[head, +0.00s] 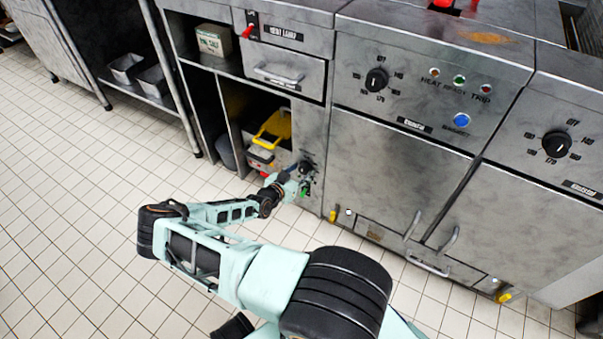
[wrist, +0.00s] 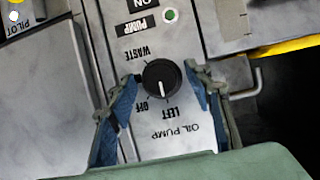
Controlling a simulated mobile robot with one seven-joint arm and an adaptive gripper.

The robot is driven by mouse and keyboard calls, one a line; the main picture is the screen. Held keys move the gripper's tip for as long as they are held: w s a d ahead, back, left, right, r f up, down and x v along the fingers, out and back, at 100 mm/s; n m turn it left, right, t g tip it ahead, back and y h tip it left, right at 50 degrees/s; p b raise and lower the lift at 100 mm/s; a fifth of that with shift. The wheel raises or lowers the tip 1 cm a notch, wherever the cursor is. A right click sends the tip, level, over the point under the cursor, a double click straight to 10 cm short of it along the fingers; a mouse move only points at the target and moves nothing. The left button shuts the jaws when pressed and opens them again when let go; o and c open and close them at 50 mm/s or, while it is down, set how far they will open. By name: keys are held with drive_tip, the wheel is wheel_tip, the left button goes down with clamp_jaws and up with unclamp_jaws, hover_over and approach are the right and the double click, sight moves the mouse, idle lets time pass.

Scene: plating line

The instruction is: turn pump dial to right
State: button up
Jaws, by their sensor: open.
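The pump dial (wrist: 162,78) is a round black knob with a white pointer line, on a grey plate marked OIL PUMP. The plate appears upside down in the wrist view. The pointer faces down the picture, roughly at the LEFT label; OFF and WASTE also show, but no RIGHT label is visible. My gripper (wrist: 163,75) is open, with one finger on each side of the dial and visible gaps between. In the head view, the dial (head: 306,167) is on the narrow panel beside the open shelf, with my gripper (head: 303,184) at it.
A green lamp (wrist: 170,15) and a PUMP ON label sit near the dial. An open shelf with a yellow-handled container (head: 272,130) is left of the panel. Fryer doors (head: 395,170) with handles are to the right. Tiled floor (head: 80,190) is clear at left.

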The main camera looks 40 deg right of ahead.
drive_tip(key=shift+r, duration=0.1)
drive_tip(key=c, duration=1.1)
drive_tip(key=shift+d, duration=0.1)
drive_tip(key=shift+c, duration=0.2)
